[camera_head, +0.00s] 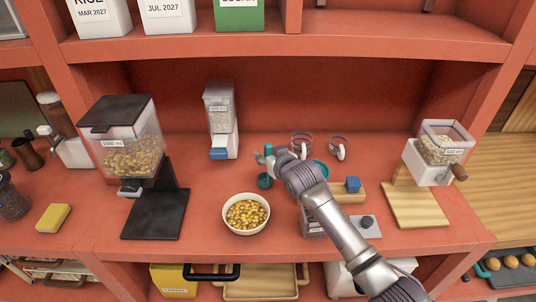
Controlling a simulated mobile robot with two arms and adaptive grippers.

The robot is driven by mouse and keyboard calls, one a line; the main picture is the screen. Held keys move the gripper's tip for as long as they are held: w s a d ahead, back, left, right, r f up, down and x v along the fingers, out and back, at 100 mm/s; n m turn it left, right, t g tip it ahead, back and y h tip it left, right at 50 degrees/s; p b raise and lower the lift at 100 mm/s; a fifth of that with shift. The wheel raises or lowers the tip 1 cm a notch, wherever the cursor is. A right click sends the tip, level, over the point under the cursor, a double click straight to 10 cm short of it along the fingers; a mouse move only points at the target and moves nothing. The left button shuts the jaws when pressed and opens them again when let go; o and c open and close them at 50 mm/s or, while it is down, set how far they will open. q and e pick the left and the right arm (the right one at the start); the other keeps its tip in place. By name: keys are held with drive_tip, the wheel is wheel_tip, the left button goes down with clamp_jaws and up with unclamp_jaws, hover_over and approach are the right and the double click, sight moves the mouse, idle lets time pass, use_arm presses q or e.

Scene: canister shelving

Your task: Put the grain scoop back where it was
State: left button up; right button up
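My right arm reaches in from the lower right, and its gripper (268,158) is over the middle of the red shelf, seen from behind. The gripper's own body hides most of its fingers, so its opening is unclear. A small teal cup-like piece (264,181) shows just below the fingertips; it may be the grain scoop, but I cannot tell whether it is held. A round teal piece (321,168) shows just right of the gripper, partly hidden. My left gripper is not in view.
A bowl of yellow grain (246,228) stands in front of the gripper. A large dispenser (133,158) is at left, a slim one (220,120) behind, and another (440,148) at right. Glass cups (338,146) stand behind the gripper. A blue block (352,185) is right of my arm.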

drive_tip(key=shift+r, duration=0.15)
drive_tip(key=b+v, duration=0.1)
drive_tip(key=v, duration=1.1)
drive_tip(key=shift+b, duration=0.35)
